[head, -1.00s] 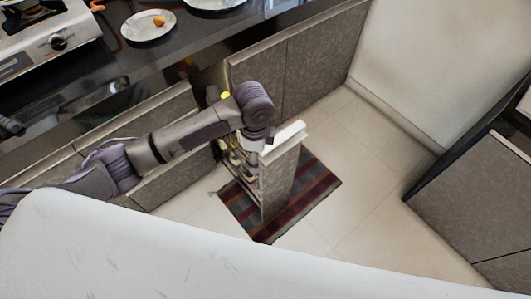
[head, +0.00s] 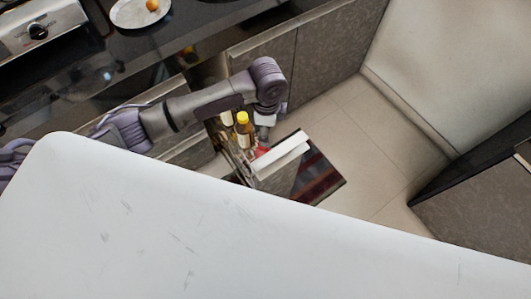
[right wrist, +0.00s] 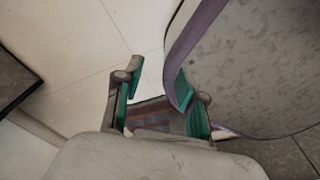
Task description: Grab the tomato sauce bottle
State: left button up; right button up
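In the head view, a bottle with a yellow cap (head: 242,130) stands in the narrow pull-out rack (head: 281,155). A small red thing (head: 262,151) shows in the rack to its right; I cannot tell which is the tomato sauce bottle. My left gripper (head: 264,128) points down beside the yellow-capped bottle, close to the rack. Its fingers are mostly hidden below the wrist, so its opening is unclear. My right gripper (right wrist: 158,88) shows only in the right wrist view, with its teal-padded fingers apart and nothing between them.
A dark counter (head: 190,35) with a plate (head: 140,12) and a stove (head: 38,30) lies at the upper left. Cabinet doors (head: 265,55) stand behind the rack. A striped mat (head: 319,175) lies under it. Open tiled floor (head: 370,150) is to the right.

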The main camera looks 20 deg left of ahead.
pick_arm(q)
jog(key=f, duration=0.4)
jog(key=shift+s+f, duration=0.2)
jog(key=shift+f, duration=0.2)
jog(key=shift+w+f, duration=0.1)
jog(key=shift+f, duration=0.4)
jog(key=f, duration=0.2)
jog(key=a+f, duration=0.1)
jog(key=f, duration=0.1)
jog(key=shift+w+f+b, duration=0.15)
jog(key=shift+f+b, duration=0.05)
jog(key=shift+b, duration=0.2)
jog(key=shift+f, duration=0.3)
pick_arm(e)
jog(key=shift+s+f, duration=0.55)
jog(key=shift+s, duration=0.35)
jog(key=shift+s, duration=0.1)
pick_arm(q)
jog(key=shift+c, duration=1.4)
grip_shut()
pick_arm(e)
jog(key=shift+s+d, duration=0.1)
jog(key=shift+s, duration=0.05)
